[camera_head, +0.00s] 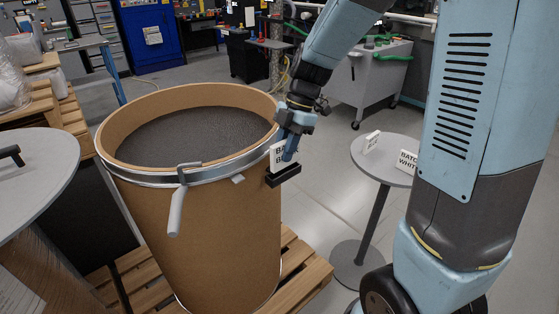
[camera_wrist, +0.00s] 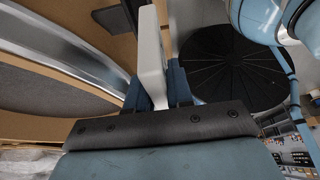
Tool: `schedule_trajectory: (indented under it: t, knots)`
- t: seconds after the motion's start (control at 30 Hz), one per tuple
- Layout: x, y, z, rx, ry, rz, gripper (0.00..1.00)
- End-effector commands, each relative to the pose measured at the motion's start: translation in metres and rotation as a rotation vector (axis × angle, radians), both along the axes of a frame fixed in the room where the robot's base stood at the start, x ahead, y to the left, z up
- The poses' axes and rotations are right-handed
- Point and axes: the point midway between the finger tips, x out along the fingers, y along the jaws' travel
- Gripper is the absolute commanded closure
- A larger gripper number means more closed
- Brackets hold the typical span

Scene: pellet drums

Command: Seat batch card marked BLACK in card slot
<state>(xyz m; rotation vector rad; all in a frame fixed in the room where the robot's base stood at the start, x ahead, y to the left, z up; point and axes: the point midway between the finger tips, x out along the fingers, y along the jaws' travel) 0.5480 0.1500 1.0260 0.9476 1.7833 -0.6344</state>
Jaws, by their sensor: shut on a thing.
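My gripper (camera_head: 290,152) is shut on a white batch card (camera_head: 277,158) at the right side of the open drum. The card stands about upright; its print is partly covered by my fingers, with only "BA" and a "B" below showing. The black card slot (camera_head: 284,176) sits on the drum's outer wall under the rim. The card's lower edge is at or just above the slot; I cannot tell whether it is inside. In the wrist view the card (camera_wrist: 150,50) stands edge-on between my blue fingers (camera_wrist: 154,92).
The brown drum (camera_head: 215,225), filled with dark pellets, has a metal clamp ring with a lever (camera_head: 176,205) and stands on a wooden pallet (camera_head: 300,268). A round grey table (camera_head: 380,176) at right holds a "BATCH WHITE" card (camera_head: 407,161) and another card (camera_head: 371,141). A lidded drum stands left.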

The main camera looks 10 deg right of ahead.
Motion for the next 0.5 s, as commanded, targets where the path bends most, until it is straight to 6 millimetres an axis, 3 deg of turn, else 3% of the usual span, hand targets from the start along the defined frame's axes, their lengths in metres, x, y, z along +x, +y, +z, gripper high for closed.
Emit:
schedule_trajectory:
  t: [0.37, 0.5]
  knots:
    - [0.015, 0.002, -0.019, -0.001, 0.001, -0.001, 1.00]
    - [0.015, 0.002, -0.038, 0.000, 0.002, -0.001, 1.00]
